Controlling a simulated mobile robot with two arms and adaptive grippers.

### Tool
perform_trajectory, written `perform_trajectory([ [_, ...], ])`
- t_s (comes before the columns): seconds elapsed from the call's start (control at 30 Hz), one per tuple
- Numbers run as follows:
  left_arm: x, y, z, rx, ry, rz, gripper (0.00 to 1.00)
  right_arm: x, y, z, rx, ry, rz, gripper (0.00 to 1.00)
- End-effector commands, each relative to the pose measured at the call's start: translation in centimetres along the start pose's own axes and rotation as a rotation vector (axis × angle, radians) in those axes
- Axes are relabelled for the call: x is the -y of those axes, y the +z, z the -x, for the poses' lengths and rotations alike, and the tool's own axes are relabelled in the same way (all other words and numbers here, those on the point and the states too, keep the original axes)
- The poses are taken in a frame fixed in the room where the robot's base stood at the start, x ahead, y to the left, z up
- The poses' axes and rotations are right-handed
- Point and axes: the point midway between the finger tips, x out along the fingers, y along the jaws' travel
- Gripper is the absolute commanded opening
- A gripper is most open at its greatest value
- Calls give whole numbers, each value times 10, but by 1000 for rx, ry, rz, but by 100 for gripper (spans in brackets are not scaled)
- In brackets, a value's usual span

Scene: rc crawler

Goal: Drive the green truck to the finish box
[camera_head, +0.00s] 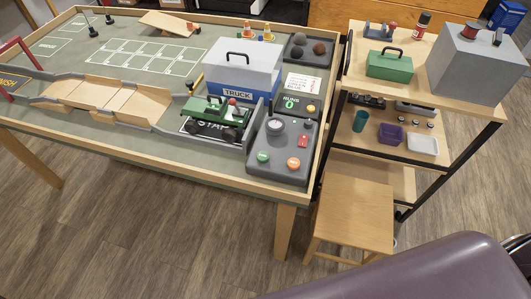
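The green truck (213,111) stands upright on the dark START plate (197,125) at the right part of the table course. A control box (283,172) is right of the truck, with a grey knob (275,126), a red switch (303,141), a green button (263,157) and an orange button (294,163). A dark finish area (12,81) with yellow lettering lies at the far left edge beside a red frame (18,49). A wooden ramp section (97,95) lies between grey rails, between finish and start. Neither of my grippers is in view.
A grey-lidded blue TRUCK case (241,69) stands behind the truck. A display (290,103) reads RUNS 0. A shelf cart (415,95) with a green toolbox (389,65) is at right. A wooden stool (354,211) stands before it. The floor left of the stool is clear.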

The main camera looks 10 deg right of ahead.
Motion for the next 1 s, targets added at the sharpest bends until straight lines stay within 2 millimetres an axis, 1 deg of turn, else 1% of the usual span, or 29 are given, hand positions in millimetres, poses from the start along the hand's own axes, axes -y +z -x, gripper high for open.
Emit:
perform_trajectory([
  [0.4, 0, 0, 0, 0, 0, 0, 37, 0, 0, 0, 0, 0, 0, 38],
  [0.47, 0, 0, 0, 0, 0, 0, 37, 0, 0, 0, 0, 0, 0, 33],
  [0.77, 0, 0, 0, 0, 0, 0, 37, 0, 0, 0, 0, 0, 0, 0],
  [1.0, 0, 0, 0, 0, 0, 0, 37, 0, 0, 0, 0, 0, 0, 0],
])
